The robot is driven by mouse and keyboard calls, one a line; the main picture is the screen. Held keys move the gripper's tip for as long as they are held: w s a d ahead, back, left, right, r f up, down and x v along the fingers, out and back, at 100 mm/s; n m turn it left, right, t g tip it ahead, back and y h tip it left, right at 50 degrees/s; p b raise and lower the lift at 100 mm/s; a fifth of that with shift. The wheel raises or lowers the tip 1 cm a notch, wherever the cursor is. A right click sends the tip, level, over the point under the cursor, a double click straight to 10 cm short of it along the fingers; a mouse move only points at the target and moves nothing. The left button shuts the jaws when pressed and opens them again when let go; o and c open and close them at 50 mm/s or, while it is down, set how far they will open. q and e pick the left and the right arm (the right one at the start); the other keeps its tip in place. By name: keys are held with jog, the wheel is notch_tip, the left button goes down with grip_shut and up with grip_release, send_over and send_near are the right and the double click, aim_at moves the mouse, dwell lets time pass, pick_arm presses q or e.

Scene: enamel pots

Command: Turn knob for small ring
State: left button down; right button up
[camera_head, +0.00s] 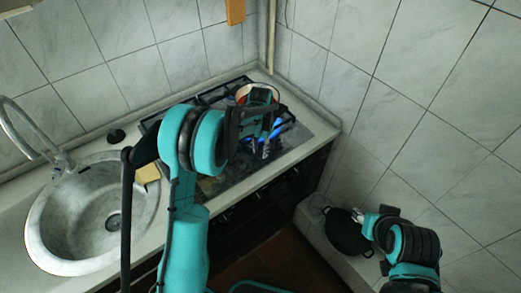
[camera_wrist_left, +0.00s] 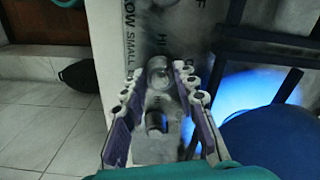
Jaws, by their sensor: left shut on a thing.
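The stovetop's front strip (camera_wrist_left: 112,42) carries printed markings, including "SMALL", "LOW", "HI" and "OFF". My left gripper (camera_wrist_left: 158,76) is shut on a round metallic knob (camera_wrist_left: 158,70), one finger on each side near the tips. A second knob (camera_wrist_left: 156,121) lies between the fingers, nearer the palm. In the head view my left gripper (camera_head: 256,122) is over the stove (camera_head: 294,138), and its fingertips and the knobs are hidden there. Blue flame (camera_head: 276,130) shows beside it, and a blue glow (camera_wrist_left: 233,98) shows in the wrist view. My right gripper (camera_head: 371,214) is away from the stove; its finger opening is unclear.
A pot (camera_head: 258,94) stands on the back of the stove. A dark pot (camera_head: 346,234) sits low on a tiled ledge beside my right gripper. A sink (camera_head: 88,215) is at left, with a yellow sponge (camera_head: 148,173) near its rim. Tiled walls close the corner.

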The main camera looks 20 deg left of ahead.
pick_arm(q)
jog(key=m, duration=0.6)
jog(key=shift+b, duration=0.3)
jog(key=m, duration=0.6)
dwell(0.4)
jog(key=c, duration=1.2)
grip_release()
jog(key=shift+o, duration=0.2)
jog(key=shift+r, duration=0.1)
notch_tip(320, 180, up, 12)
